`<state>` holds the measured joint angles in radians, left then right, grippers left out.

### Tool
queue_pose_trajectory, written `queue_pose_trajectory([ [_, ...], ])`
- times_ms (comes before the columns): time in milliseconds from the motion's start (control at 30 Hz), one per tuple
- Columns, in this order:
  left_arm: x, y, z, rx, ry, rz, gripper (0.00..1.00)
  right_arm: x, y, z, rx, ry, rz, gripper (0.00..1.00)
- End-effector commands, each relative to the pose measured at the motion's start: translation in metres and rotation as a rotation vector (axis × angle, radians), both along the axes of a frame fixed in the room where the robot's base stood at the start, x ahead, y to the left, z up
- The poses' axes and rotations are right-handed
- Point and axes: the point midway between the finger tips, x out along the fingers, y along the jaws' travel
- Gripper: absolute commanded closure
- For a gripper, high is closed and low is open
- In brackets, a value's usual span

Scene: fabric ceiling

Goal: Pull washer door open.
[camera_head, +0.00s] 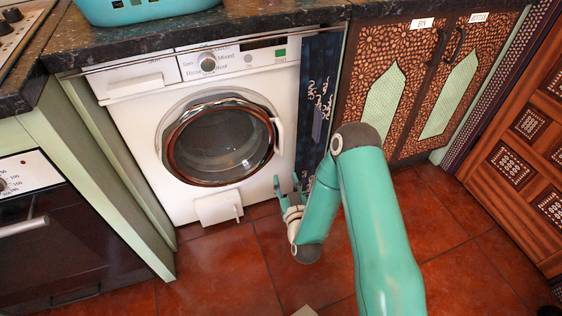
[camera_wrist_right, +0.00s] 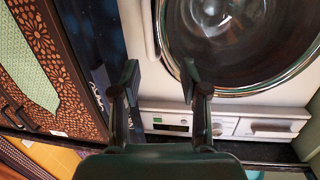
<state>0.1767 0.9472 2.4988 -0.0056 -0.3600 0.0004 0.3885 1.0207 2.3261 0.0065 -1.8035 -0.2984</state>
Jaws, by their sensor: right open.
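The white washer (camera_head: 135,125) stands under the dark counter. Its round door (camera_head: 218,141) has a dark reddish-brown ring and glass, and looks closed against the front. The door also shows in the right wrist view (camera_wrist_right: 225,35), where the picture is upside down. A pale upright handle (camera_head: 278,135) is at the door's right edge; it also shows in the wrist view (camera_wrist_right: 151,28). My right gripper (camera_head: 287,182) is open and empty, below the handle and apart from it. Its two fingers (camera_wrist_right: 159,76) show in the wrist view. My left gripper is not in view.
A dark patterned panel (camera_head: 317,95) stands just right of the washer. Carved cabinet doors (camera_head: 430,80) are further right, and an oven (camera_head: 60,230) is at the left. A small flap (camera_head: 217,207) juts out low on the washer. Tiled floor (camera_head: 225,270) lies open in front.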

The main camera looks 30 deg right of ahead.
Motion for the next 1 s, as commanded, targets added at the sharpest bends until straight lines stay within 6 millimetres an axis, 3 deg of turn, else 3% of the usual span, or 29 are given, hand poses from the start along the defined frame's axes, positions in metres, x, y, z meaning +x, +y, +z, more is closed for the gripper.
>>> queue_pose_trajectory([
  [33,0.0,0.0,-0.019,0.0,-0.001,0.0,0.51,0.0,-0.005,-0.013,-0.021,-0.028,-0.016,0.56],
  [100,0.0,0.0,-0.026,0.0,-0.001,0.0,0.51,-0.001,-0.01,-0.013,-0.043,-0.057,-0.033,0.56],
  [367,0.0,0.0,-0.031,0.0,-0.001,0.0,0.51,0.008,-0.021,-0.008,-0.07,-0.092,-0.053,0.56],
  [567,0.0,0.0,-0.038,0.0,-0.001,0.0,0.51,0.038,-0.034,-0.009,-0.07,-0.094,-0.053,0.56],
  [1000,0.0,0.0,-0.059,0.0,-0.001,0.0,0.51,0.122,-0.072,-0.01,-0.068,-0.092,-0.051,0.56],
])
